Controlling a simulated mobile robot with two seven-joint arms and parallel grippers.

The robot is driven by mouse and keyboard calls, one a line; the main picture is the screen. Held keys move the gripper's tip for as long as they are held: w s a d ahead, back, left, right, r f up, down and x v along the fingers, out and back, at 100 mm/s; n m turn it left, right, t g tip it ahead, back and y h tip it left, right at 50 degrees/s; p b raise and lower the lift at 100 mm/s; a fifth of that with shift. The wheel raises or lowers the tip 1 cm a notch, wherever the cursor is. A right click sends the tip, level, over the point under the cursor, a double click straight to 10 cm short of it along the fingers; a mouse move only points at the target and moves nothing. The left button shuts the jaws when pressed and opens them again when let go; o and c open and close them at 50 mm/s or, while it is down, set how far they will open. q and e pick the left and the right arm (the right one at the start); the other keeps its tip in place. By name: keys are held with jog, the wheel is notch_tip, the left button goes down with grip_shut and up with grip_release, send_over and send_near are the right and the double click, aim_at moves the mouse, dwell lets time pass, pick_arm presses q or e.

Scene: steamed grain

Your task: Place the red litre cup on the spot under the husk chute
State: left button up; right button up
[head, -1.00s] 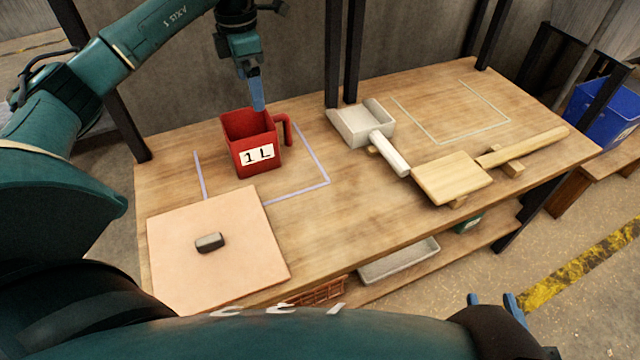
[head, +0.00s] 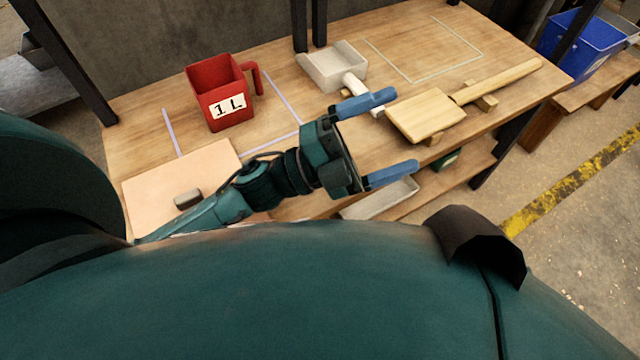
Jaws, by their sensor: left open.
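The red litre cup (head: 219,97), marked 1 L, stands upright on the wooden table at the back left, its handle to the right. It is within the area marked by purple lines (head: 172,132). My left gripper (head: 404,132) is open and empty over the table's front edge, right of and nearer than the cup, and well apart from it. Its two blue fingers point right. My right gripper is not in view. I cannot make out a husk chute.
A white scoop (head: 335,68) and a wooden paddle (head: 426,114) lie on the table (head: 500,40). A pale outline (head: 415,81) marks a clear patch at the back right. A pinkish board (head: 150,185) with a small grey block (head: 187,199) lies front left. A blue bin (head: 590,38) stands beyond.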

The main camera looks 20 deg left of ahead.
pick_arm(q)
jog(key=s+a+f+n+t+y, duration=0.1)
jog(key=f+n+y, duration=0.4)
jog(key=n, duration=0.5)
jog(key=s+a+f+n+t+y, duration=0.2)
jog(key=s+a+f+n+y, duration=0.2)
jog(key=a+n+y, duration=0.2)
jog(key=n+y, duration=0.2)
jog(key=n, duration=0.2)
jog(key=shift+a+f+n, duration=0.2)
jog(key=shift+f+n, duration=0.15)
jog(key=shift+n, duration=0.05)
